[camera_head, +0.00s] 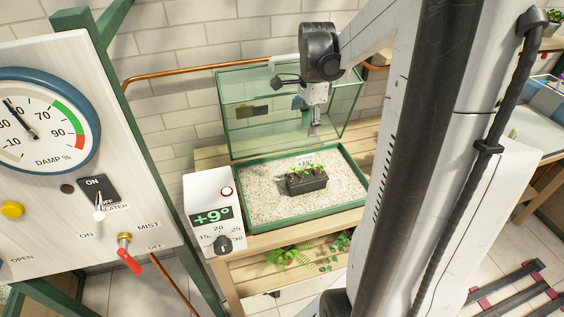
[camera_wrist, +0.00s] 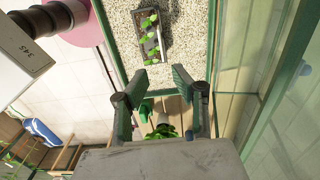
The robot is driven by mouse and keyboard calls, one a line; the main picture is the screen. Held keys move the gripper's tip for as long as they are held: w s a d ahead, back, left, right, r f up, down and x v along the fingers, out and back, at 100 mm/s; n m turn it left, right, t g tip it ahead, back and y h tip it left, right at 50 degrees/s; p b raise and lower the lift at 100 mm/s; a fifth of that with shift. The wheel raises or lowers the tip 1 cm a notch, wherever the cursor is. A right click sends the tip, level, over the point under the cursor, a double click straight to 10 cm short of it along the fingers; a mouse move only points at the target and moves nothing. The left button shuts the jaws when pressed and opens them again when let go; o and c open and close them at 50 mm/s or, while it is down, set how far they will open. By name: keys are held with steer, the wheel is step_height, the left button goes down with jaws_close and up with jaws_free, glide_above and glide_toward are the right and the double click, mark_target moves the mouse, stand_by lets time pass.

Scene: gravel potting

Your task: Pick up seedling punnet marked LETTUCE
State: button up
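A dark seedling punnet (camera_head: 307,184) with small green seedlings sits upright on the gravel in a green-rimmed tray (camera_head: 281,228). No LETTUCE marking can be read on it. In the wrist view the punnet (camera_wrist: 150,48) lies beyond my fingertips, toward the top of the picture. My gripper (camera_head: 314,132) hangs above and behind the punnet in the head view, apart from it. In the wrist view my gripper (camera_wrist: 160,78) has its two green-padded fingers spread with nothing between them.
A control panel (camera_head: 70,200) with a damp gauge is at far left. Ferns (camera_head: 288,256) sit on the shelf below.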

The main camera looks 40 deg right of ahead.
glide_above(305, 159)
steer(key=f, duration=0.8)
steer(key=shift+d, duration=0.25)
steer(key=shift+w+a+f, duration=0.1)
steer(key=shift+a+f, duration=0.05)
steer(key=shift+f, duration=2.45)
jaws_close()
